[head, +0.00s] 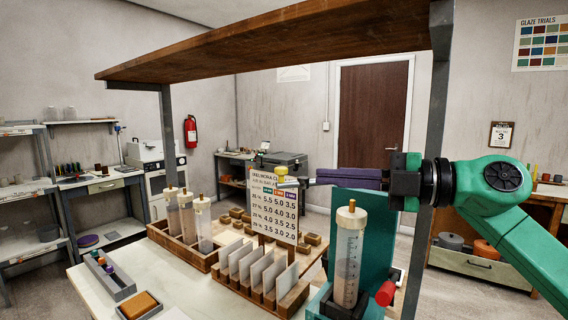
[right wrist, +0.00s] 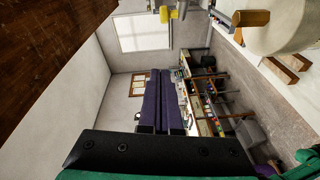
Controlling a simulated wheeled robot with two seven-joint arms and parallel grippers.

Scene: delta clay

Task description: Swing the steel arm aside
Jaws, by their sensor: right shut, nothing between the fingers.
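A short length of steel arm (head: 289,184) with a yellow knob (head: 282,170) shows near the middle of the head view, above the white card with numbers. The rest of the steel arm is hidden or hard to make out behind my gripper. My right gripper (head: 318,177) reaches in from the right, level, its purple fingers shut and empty. Its tips are close to the right of the knob; I cannot tell whether they touch the steel. In the right wrist view the shut fingers (right wrist: 160,73) point up the picture, with the yellow knob (right wrist: 165,14) beyond them. My left gripper does not show.
A green stand with a clear graduated cylinder (head: 348,257) and a red knob (head: 386,293) is below my gripper. A wooden shelf (head: 270,48) on grey posts spans overhead. Tile racks (head: 290,298) and a wooden box of cylinders (head: 184,248) crowd the table.

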